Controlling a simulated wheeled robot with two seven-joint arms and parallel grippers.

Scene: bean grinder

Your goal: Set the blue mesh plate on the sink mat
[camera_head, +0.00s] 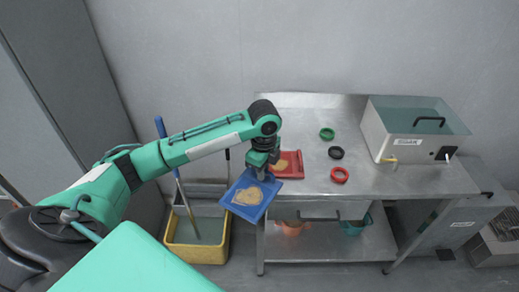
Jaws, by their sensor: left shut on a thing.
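The blue mesh plate (243,205) is a flat blue square with a tan patch on it. My left gripper (262,172) is shut on its upper right edge. The plate is held tilted, off the table's front left corner and over the yellow bucket's side of the floor in this view. I cannot make out which thing is the sink mat. A red plate (312,185) with a tan patch lies on the left end of the steel table, partly hidden by my left gripper. My right gripper is not in view.
The steel table (395,182) holds a green ring (327,134), a black ring (336,153), a red ring (340,175) and a metal box (384,139) with a green top. A yellow mop bucket (196,253) stands at left. A lower shelf (328,246) holds small containers.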

